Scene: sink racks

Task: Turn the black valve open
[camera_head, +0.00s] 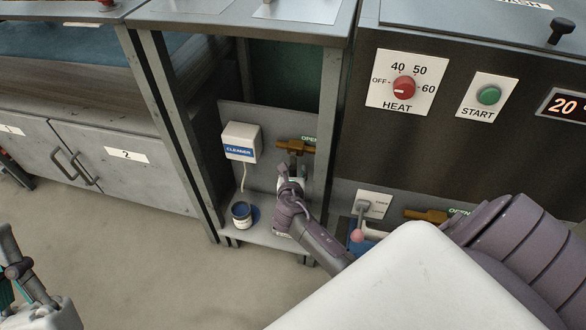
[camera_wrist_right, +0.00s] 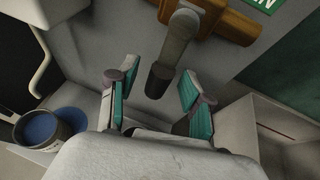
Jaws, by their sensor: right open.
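The valve sits on a brown pipe (camera_head: 290,146) low on the back panel inside the frame, under a green OPEN label. In the right wrist view its grey handle (camera_wrist_right: 178,42) with a black end (camera_wrist_right: 159,80) hangs down from the brown pipe (camera_wrist_right: 225,22). My right gripper (camera_head: 289,180) is just below the pipe in the head view and hides part of the handle. In the right wrist view the right gripper (camera_wrist_right: 157,96) is open, with the black end between its teal-padded fingers; contact is not clear. My left gripper (camera_head: 12,284) is partly visible at lower left, away from the valve.
A white CLEANER box (camera_head: 241,142) with a hose hangs left of the valve. A can with blue contents (camera_head: 241,215) stands below it. Frame posts (camera_head: 328,105) flank the opening. At right are a heat panel (camera_head: 406,82), a second brown valve (camera_head: 427,215) and a pink-knobbed lever (camera_head: 357,236).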

